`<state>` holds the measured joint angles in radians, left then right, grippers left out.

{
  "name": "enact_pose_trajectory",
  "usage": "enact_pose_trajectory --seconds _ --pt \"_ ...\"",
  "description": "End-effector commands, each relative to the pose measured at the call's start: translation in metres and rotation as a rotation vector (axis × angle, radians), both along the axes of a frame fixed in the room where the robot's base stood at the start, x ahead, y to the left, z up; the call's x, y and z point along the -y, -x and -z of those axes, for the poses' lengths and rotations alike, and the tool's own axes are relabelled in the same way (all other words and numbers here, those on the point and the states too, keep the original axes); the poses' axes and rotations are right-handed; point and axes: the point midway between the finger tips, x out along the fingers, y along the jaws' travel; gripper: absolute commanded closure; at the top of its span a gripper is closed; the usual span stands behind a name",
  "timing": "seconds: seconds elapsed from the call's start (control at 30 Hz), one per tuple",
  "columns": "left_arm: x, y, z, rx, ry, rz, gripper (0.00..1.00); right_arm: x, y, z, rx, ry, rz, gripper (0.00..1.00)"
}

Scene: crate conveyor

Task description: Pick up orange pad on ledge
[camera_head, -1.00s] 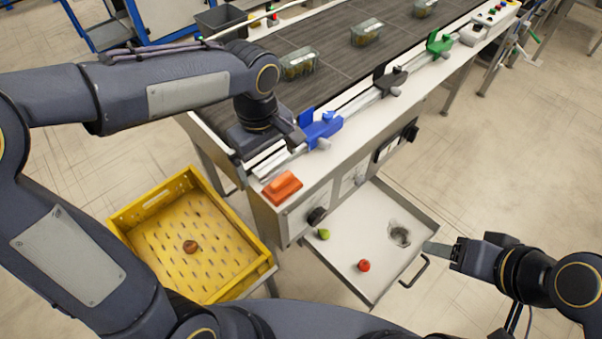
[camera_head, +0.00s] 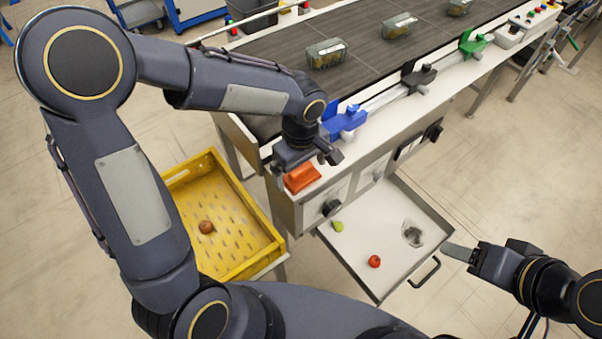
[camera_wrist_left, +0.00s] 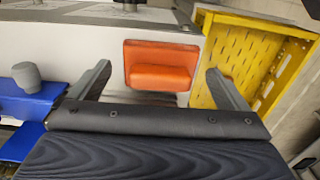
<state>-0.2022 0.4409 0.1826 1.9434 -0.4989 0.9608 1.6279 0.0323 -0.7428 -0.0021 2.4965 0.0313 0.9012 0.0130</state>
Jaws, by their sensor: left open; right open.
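The orange pad (camera_head: 301,177) lies on the white ledge (camera_head: 345,152) at the near end of the conveyor. It has a raised grip block on a flat base. My left gripper (camera_head: 308,166) is over the pad in the head view and hides part of it. In the left wrist view the pad (camera_wrist_left: 160,66) shows between the two spread fingers of my left gripper (camera_wrist_left: 160,82), beyond their tips and not held. My right gripper (camera_head: 462,252) is at the lower right, beside the open drawer, with nothing seen in it.
A blue clamp (camera_head: 344,121) sits on the rail close to the pad. A yellow crate (camera_head: 262,262) holding a brown round item (camera_head: 206,227) stands left of the ledge. The open drawer (camera_head: 375,235) holds a green item (camera_head: 338,226) and a red one (camera_head: 375,261). Clear tubs ride the belt.

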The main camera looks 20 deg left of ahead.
Motion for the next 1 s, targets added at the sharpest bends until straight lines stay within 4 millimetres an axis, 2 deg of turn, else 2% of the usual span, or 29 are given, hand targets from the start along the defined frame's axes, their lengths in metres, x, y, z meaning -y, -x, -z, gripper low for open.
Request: enact_pose_trajectory --seconds 0.07,0.4,0.77,0.97,1.0 --pt "0.0 0.0 0.0 0.0 0.0 0.0 0.07 0.0 0.0 0.0 0.0 0.0 0.0 0.42" --pt "0.0 0.0 -0.001 0.001 0.001 -0.001 0.51 0.0 0.0 0.0 0.0 0.0 0.0 0.42" --pt "0.0 -0.001 -0.007 0.003 0.001 -0.002 0.51 0.0 0.0 0.0 0.0 0.0 0.0 0.42" --pt "0.0 -0.001 -0.033 0.007 0.003 -0.001 0.51 0.0 0.0 -0.001 0.0 0.0 0.0 0.42" --pt "0.001 0.004 -0.039 0.006 0.002 0.001 0.51 0.0 0.0 0.0 0.0 0.0 0.0 0.42"
